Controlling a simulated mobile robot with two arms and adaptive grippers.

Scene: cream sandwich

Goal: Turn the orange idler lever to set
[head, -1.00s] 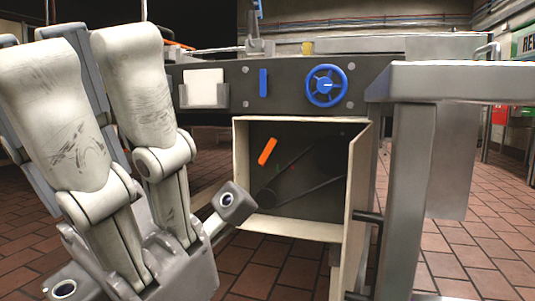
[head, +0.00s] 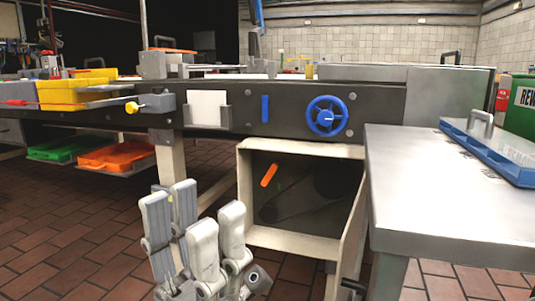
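The orange idler lever (head: 269,175) is a short bar inside the open box (head: 243,190) under the machine front. It leans, with its upper end to the right, against a dark back panel where a belt shows faintly. The box's door (head: 350,250) stands open on the right side. My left gripper (head: 193,207) is in front of the box, to the left of and below the lever, apart from it. Its fingers point up, spread with a gap between them and nothing held. My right gripper is not in view.
A blue handwheel (head: 327,116) and a blue bar (head: 265,109) are on the panel above the box. A grey table (head: 440,195) stands close at the right. Yellow bins (head: 62,95) and an orange tray (head: 115,157) are at the left. The floor at the left is clear.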

